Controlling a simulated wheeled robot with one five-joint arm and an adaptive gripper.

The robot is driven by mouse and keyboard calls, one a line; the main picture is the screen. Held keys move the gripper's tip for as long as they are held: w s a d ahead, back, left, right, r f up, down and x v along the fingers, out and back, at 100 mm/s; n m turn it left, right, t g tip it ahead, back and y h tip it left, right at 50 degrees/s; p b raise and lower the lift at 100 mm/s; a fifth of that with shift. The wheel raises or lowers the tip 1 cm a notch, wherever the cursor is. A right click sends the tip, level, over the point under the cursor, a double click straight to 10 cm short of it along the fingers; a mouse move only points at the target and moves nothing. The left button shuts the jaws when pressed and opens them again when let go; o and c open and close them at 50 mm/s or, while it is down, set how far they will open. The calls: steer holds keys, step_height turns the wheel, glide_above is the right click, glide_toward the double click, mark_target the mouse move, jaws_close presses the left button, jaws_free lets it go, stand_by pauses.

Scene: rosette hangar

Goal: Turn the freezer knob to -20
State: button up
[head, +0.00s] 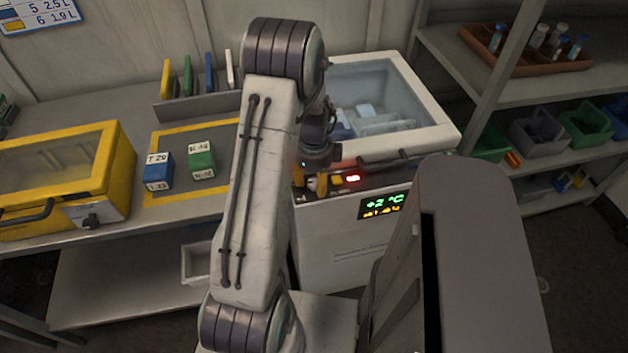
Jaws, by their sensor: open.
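The white freezer (345,263) stands at center, with a clear lid through which pale packs show. Its dark display (383,205) reads +2 °C in green, with a smaller orange line below that I cannot read for sure. A red light (352,178) glows on the front just above the display. My gripper (318,185) is open at the freezer's front top edge, left of the red light. The freezer knob is not clearly seen; my arm and gripper cover that area. I cannot tell whether the fingers touch it.
Blue (158,171) and green (201,160) labelled blocks stand on a yellow-edged mat (188,128). Shelves with bins (537,132) stand right.

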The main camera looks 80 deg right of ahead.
jaws_close()
stand_by(0.4)
steer(key=shift+f+m+b, duration=0.15)
steer(key=shift+m+b, duration=0.5)
steer(key=shift+m, duration=0.35)
steer(key=shift+m+b, duration=0.75)
steer(key=shift+m, duration=1.05)
steer(key=shift+a, duration=0.1)
steer(key=shift+c, duration=0.3)
jaws_free()
